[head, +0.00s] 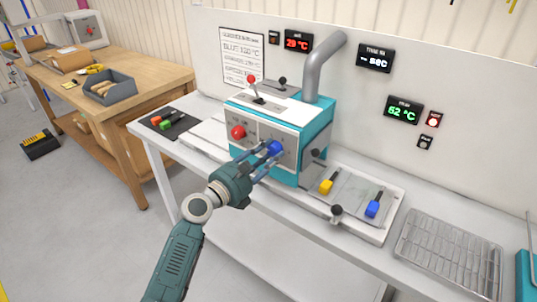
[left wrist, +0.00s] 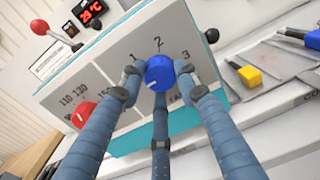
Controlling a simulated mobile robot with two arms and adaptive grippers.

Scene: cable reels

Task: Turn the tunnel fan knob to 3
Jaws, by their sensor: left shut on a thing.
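The teal and white tunnel box (head: 310,135) stands on the white bench. Its front panel carries a blue knob (head: 274,147) on the right and a red knob (head: 238,132) on the left. In the left wrist view the blue knob (left wrist: 159,72) has the marks 1, 2 and 3 around it. A small white mark on the knob shows at its lower left, away from the 3. My left gripper (head: 264,155) has its fingers closed around the blue knob, one coming from below. The finger tips hide part of the knob's edge. My right gripper is not in view.
A red-tipped lever (head: 251,80) and a black-knobbed lever (head: 282,82) rise from the box top. A yellow connector (head: 326,186) and a blue one (head: 373,207) lie on the plate at right. A wire rack (head: 450,255) stands further right.

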